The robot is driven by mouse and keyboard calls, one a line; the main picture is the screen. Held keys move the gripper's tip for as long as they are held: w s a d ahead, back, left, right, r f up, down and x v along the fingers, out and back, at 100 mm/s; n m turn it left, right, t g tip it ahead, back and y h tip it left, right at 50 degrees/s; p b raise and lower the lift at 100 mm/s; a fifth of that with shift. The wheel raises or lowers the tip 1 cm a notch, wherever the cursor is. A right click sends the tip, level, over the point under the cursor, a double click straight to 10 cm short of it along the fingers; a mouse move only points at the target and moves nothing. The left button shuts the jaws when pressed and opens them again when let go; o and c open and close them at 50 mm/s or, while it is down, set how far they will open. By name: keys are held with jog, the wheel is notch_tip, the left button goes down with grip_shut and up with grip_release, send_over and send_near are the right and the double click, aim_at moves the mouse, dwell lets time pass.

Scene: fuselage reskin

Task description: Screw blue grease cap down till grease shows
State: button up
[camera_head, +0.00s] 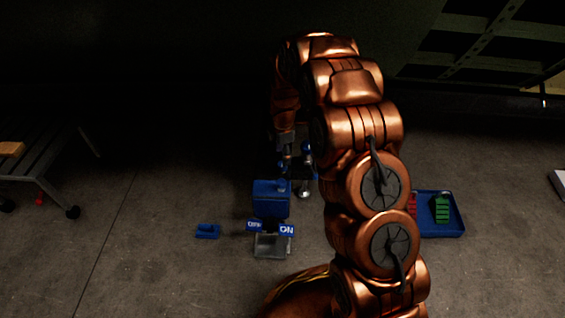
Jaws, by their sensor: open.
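A blue block (270,203) stands on the floor near the middle of the head view, with OFF and ON labels on its front. A small rounded blue knob (281,185) shows on its top; it may be the grease cap, but it is too small and dark to be sure. No grease can be made out. My gripper (297,158) hangs just behind and above the block, pointing down, partly hidden by my copper arm. Its fingers look apart, and I cannot tell whether they touch anything. A shiny metal part (304,190) shows below it.
A small blue piece (207,231) lies on the floor left of the block. A blue tray (446,229) with red and green items (442,209) is at right, partly behind my arm. A wheeled bench (45,165) stands at far left.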

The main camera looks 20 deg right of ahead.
notch_tip(320, 180, down, 5)
jog(key=shift+r+b, duration=0.15)
jog(key=shift+b, duration=0.6)
jog(key=shift+c, duration=0.4)
grip_shut()
jog(key=shift+r+p, duration=0.15)
jog(key=shift+p, duration=0.3)
